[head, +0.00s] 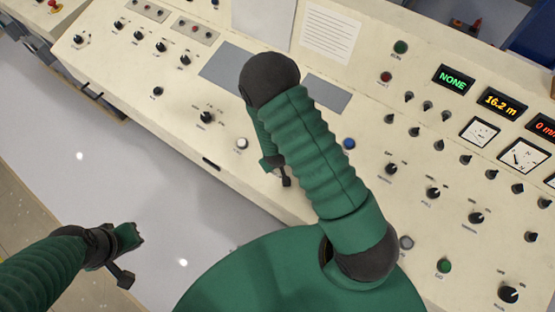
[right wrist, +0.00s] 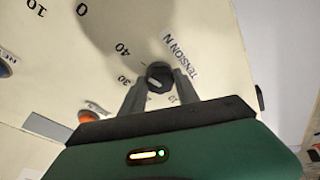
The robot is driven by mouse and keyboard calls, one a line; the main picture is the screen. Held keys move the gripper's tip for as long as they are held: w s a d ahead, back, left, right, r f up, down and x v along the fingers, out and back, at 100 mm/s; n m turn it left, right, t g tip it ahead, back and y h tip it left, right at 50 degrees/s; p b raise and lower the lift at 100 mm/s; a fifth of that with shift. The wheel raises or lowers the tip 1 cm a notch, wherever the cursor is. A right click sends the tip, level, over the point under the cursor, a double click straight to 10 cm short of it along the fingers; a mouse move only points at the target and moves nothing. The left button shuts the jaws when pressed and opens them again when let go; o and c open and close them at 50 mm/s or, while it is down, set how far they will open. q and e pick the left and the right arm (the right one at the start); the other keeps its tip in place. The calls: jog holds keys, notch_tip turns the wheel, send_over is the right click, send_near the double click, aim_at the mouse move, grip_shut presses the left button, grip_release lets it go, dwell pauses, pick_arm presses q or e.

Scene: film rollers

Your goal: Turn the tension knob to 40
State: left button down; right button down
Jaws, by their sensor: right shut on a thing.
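In the right wrist view, the black tension knob (right wrist: 158,74) sits on the cream panel beside the label "TENSION N". The numbers 40, 30 and 10 show around it. A pale mark is on the knob's lower side, but I cannot tell exactly which number it points to. My right gripper (right wrist: 158,80) is shut on the knob, with one grey finger on each side. In the head view my right arm hides the knob, and only part of the right hand shows past it. My left gripper (head: 138,236) is over the floor, away from the console; its jaws are unclear.
The cream console (head: 215,140) carries many other black knobs, such as one left of my right arm (head: 206,117). A white button (head: 242,143) and blue button (head: 348,144) are near that arm. Displays read "NONE" (head: 453,80) and "16.2 m" (head: 501,102).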

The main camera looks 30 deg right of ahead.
jog(key=c, duration=1.3)
grip_release()
jog(key=o, duration=0.4)
jog(key=shift+f, duration=0.1)
jog(key=p+v, duration=0.2)
jog(key=v, duration=1.4)
jog(key=shift+r, duration=0.4)
